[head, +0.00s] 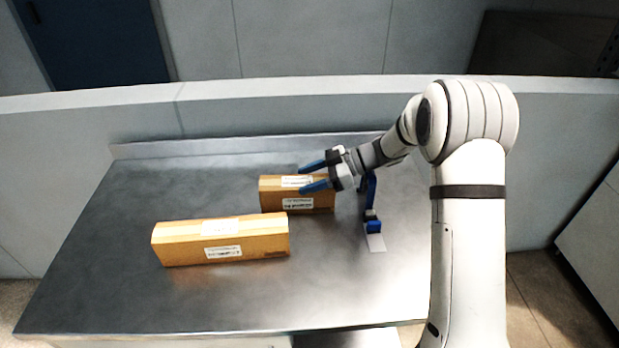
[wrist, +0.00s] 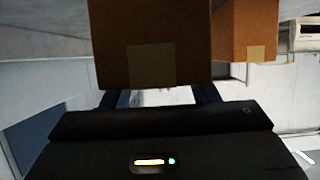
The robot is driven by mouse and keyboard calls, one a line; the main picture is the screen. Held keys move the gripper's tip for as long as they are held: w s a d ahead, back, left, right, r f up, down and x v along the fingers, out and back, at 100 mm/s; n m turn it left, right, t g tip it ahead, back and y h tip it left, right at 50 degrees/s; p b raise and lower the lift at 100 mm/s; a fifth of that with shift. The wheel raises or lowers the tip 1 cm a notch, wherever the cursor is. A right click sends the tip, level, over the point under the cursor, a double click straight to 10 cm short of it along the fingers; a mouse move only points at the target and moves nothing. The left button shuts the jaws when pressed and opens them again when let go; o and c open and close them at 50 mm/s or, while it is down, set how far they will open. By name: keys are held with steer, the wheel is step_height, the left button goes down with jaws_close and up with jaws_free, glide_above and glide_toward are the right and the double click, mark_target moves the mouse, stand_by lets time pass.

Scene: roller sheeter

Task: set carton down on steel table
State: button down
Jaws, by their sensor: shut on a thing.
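My gripper (head: 313,177) reaches in from the right with its blue fingers shut on a small brown carton (head: 297,200) with white labels. The carton is over the back middle of the steel table (head: 110,270); I cannot tell whether its underside touches the top. In the wrist view the held carton (wrist: 152,40) fills the upper middle, close between the fingers, with a tape strip on its near end. A longer brown carton (head: 185,245) lies on the table in front and to the left, apart from the held one. A second carton (wrist: 245,30) shows in the wrist view.
A blue upright item (head: 372,222) with a pale plate stands on the table just right of the held carton. A low grey wall (head: 250,120) runs behind the table. The left part and front strip of the table are clear.

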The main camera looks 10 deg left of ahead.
steer(key=shift+r, duration=0.15)
steer(key=c, duration=0.5)
jaws_free()
steer(key=shift+f, duration=0.2)
steer(key=shift+r, duration=0.1)
